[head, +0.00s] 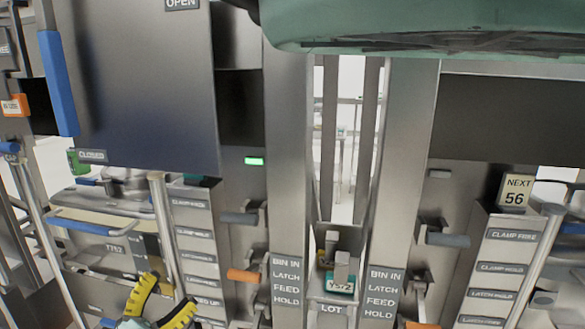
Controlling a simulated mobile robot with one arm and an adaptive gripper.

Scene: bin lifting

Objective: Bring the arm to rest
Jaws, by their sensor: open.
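My gripper (168,294) shows at the bottom left edge, with two yellow and black fingers pointing up and spread apart. It is open, and nothing shows between the fingers. Its base is cut off by the bottom edge, and the rest of my arm is out of view. The fingers appear in front of a steel cart or rack; I cannot tell how far apart they are from it.
Two steel columns (289,150) stand mid-picture, with BIN IN/LATCH/FEED/HOLD labels below. A large green body (430,25) hangs across the top. A grey panel with a blue handle (58,85) fills the upper left. Orange lever (243,276) and grey levers stick out. A NEXT 56 sign (515,190) stands right.

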